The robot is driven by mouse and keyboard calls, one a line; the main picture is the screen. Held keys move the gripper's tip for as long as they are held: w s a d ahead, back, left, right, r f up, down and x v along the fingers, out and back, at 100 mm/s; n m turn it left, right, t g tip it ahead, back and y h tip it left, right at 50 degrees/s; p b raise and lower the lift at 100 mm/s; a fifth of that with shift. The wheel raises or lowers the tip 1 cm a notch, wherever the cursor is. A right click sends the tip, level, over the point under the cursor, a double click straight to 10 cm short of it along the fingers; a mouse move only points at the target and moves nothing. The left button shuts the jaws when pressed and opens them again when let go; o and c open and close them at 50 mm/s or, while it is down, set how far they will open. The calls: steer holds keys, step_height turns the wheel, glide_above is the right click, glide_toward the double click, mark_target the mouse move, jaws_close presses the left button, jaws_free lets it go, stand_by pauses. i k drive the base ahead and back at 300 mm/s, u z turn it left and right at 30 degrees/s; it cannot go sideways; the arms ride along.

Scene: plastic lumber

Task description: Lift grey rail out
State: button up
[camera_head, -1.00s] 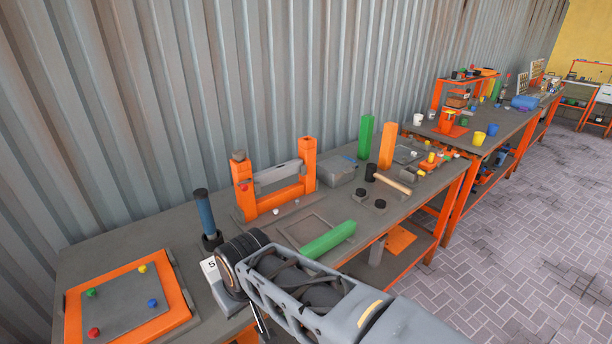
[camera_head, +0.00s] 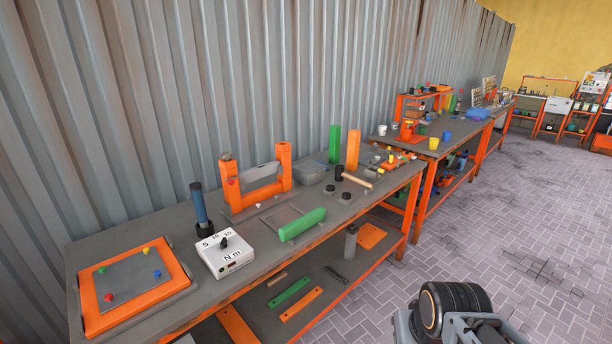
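The grey rail (camera_head: 263,173) sits level between the two uprights of an orange U-shaped frame (camera_head: 286,168) on the near workbench (camera_head: 150,232). Its ends meet the uprights; whether it is fastened cannot be told. My arm (camera_head: 455,312) shows at the bottom right, over the floor in front of the bench and well apart from the frame. The fingers of my gripper are not visible.
An orange-bordered plate (camera_head: 128,280) is at the left. A mallet (camera_head: 354,178) lies to the right. The floor (camera_head: 500,220) at the right is open.

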mark_target(254, 174)
steer(key=z, duration=0.25)
steer(key=i, duration=1.55)
steer(key=u, duration=0.6)
